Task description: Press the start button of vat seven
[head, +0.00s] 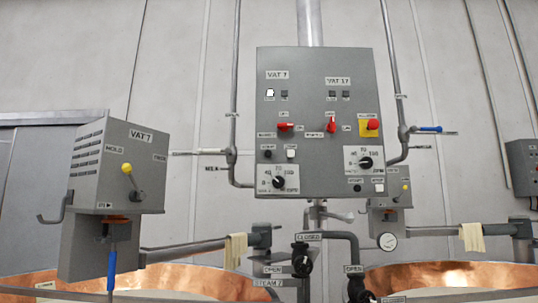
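A grey control panel (318,68) is mounted on a column in the middle of the head view. Its left half is labelled VAT 7 (277,75), its right half VAT 17 (339,81). Under VAT 7 there are a black button (268,154) and a white button (291,154) side by side; their small labels are too blurred to read surely. Above them is a red switch handle (285,127), and below them a dial (278,182). The VAT 7 side has a bright white lamp (270,93) beside a dark one. My gripper is not in view.
The VAT 17 side has a black button (357,188), a white button (379,187), a red handle (331,124) and a red mushroom button (373,124) on yellow. A grey VAT 7 box (120,165) with a yellow-knobbed lever stands left. Copper vats (205,281) and valves stand below.

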